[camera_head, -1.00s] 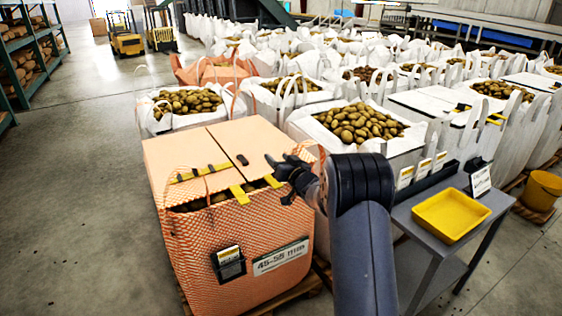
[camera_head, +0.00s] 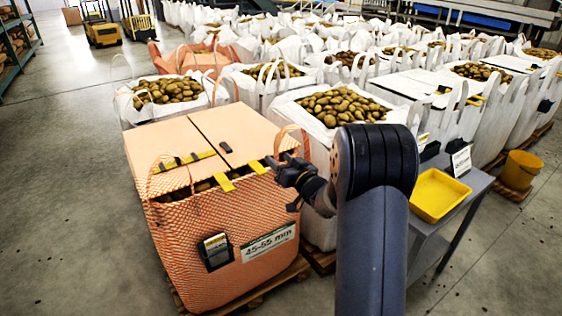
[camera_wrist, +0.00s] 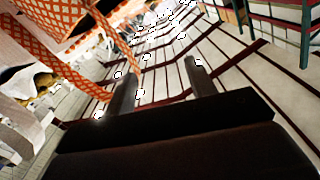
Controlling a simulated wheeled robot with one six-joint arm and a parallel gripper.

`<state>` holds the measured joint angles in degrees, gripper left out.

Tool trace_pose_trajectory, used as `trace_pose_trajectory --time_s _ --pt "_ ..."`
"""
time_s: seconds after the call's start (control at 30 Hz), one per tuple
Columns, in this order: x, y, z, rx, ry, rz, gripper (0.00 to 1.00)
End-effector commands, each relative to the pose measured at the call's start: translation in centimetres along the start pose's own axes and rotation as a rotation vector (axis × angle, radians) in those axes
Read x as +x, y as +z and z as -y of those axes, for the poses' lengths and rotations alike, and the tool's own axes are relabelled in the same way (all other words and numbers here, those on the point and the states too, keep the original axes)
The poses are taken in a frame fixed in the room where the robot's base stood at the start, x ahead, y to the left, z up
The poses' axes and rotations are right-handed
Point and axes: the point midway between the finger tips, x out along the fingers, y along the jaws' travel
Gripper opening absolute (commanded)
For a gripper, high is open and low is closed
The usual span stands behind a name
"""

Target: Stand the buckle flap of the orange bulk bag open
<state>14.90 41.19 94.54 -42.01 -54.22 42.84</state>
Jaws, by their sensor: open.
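The orange bulk bag (camera_head: 215,240) stands upright at the front left of the head view. Its top is covered by two flat, pale orange panels (camera_head: 160,145), with a dark gap along the front edge where potatoes show. A yellow-and-black strap (camera_head: 184,161) lies on the left panel, and a small black piece (camera_head: 226,147) lies on the right one. Yellow tabs (camera_head: 226,184) hang at the front edge. My gripper (camera_head: 280,170) is open and empty at the bag's front right corner. In the wrist view its fingers (camera_wrist: 160,68) are apart, with orange mesh cloth (camera_wrist: 65,75) to their left.
White bags of potatoes (camera_head: 340,105) stand close behind and to the right. A grey table (camera_head: 450,215) with a yellow tray (camera_head: 437,195) is right of my arm. A yellow bucket (camera_head: 520,170) stands farther right. The floor left of the orange bag is clear.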

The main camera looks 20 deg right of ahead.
Motion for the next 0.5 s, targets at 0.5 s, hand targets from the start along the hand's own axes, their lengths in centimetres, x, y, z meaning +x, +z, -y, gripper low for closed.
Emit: trace_pose_trajectory --time_s 0.5 --pt "2.7 0.1 0.1 0.000 -0.003 0.001 0.53"
